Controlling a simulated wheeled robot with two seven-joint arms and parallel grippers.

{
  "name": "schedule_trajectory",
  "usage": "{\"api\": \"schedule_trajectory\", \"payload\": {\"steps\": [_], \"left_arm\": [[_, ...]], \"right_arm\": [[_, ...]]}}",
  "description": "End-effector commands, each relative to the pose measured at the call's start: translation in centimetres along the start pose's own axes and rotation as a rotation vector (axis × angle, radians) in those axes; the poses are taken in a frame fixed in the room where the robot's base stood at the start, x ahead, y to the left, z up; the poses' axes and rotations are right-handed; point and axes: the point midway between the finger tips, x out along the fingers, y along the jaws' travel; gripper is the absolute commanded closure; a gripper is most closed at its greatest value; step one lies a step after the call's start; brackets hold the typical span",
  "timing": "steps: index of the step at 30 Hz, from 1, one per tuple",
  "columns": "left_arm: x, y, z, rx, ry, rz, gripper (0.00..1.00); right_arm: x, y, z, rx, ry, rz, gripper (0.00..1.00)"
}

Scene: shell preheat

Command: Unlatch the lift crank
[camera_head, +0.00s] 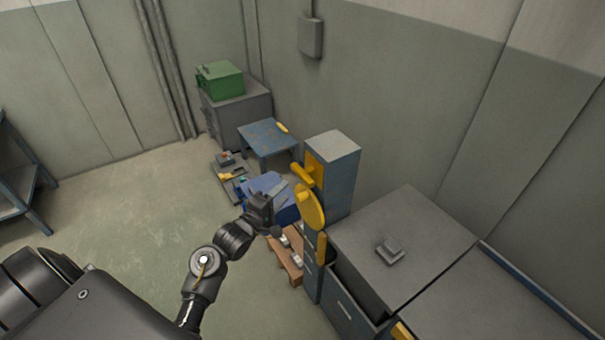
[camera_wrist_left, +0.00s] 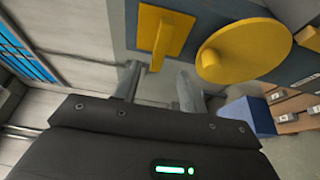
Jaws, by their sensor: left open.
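A blue-grey post (camera_head: 342,172) stands right of centre in the head view. My left gripper (camera_head: 272,228) is open, in front of the post. Its fingertips (camera_wrist_left: 158,82) are either side of the lever's near end; I cannot tell whether they touch it. My right gripper is not in view.
A grey cabinet (camera_head: 405,235) with a partly open drawer (camera_head: 352,305) stands right of the post. A blue object (camera_head: 273,192) and a wooden pallet (camera_head: 288,262) lie behind my left gripper. A blue table (camera_head: 265,134) stands farther back.

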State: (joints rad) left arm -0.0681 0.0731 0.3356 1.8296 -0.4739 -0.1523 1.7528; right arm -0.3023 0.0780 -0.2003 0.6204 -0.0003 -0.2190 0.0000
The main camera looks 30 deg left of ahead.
Motion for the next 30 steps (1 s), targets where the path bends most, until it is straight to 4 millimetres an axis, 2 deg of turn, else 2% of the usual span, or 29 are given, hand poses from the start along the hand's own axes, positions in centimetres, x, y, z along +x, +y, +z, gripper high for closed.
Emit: {"api": "schedule_trajectory", "payload": {"steps": [5,12,18,23,30], "left_arm": [[2.4,0.3,0.0,-0.001,-0.001,0.002,0.58],[6.9,0.2,0.0,-0.001,-0.001,0.0,0.58],[9.6,0.1,0.0,0.001,0.0,-0.001,0.58],[10.4,0.0,0.0,0.002,0.0,-0.001,0.58],[10.5,-0.1,0.0,0.003,0.0,-0.001,0.58]], "right_arm": [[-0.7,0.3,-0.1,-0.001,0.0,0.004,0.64],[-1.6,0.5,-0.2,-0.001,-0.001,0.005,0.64],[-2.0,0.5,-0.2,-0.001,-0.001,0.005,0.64],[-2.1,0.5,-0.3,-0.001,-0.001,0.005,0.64],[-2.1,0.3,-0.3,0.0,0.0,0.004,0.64]]}}
